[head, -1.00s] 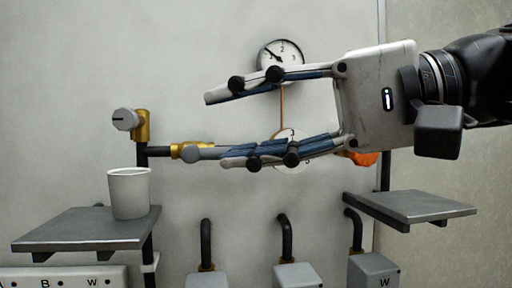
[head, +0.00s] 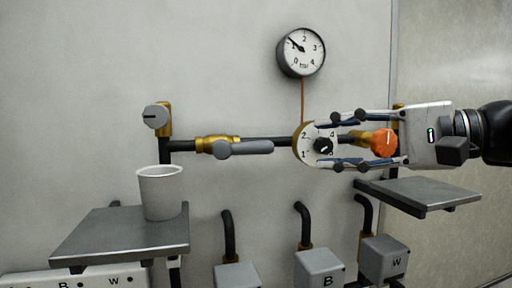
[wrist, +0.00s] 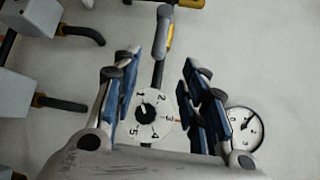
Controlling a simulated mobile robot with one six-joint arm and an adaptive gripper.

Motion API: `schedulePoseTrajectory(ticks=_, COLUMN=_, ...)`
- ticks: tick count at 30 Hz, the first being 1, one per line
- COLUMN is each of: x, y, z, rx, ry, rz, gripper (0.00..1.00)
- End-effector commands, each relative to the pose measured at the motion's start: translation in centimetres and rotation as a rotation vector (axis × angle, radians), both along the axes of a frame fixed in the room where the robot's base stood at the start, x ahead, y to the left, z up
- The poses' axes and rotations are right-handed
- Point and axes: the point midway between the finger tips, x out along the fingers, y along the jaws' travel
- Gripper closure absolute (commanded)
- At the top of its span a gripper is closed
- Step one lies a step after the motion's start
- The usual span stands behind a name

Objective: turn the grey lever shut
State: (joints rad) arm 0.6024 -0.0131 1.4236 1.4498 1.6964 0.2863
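The grey lever (head: 250,147) sits on a brass valve (head: 217,140) on the dark horizontal pipe. Its handle points right, roughly along the pipe. The lever also shows at the top of the wrist view (wrist: 160,33), beyond the fingertips. My gripper (head: 328,140) is open and empty, to the right of the lever with its fingers pointing left. Its fingertips overlap the white numbered dial (head: 317,146) in the head view. In the wrist view, the dial lies between my open fingers (wrist: 153,70), and nothing is gripped.
A pressure gauge (head: 301,52) is above. A white cup (head: 160,192) stands on the left shelf (head: 110,238), below the lever. A right shelf (head: 425,192) and several grey boxes (head: 319,268) are below. The wall above the lever is clear.

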Motion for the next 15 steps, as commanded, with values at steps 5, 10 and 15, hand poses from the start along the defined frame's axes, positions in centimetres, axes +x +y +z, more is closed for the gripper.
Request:
schedulePoseTrajectory(ticks=5, x=1.8, y=3.7, z=-0.6, rx=0.001, ry=-0.001, rz=0.007, gripper=0.60)
schedulePoseTrajectory(ticks=10, x=3.5, y=7.0, z=-1.1, rx=0.000, ry=0.000, rz=0.008, gripper=0.60)
schedulePoseTrajectory(ticks=15, x=5.1, y=9.9, z=-1.5, rx=0.000, ry=0.000, rz=0.007, gripper=0.60)
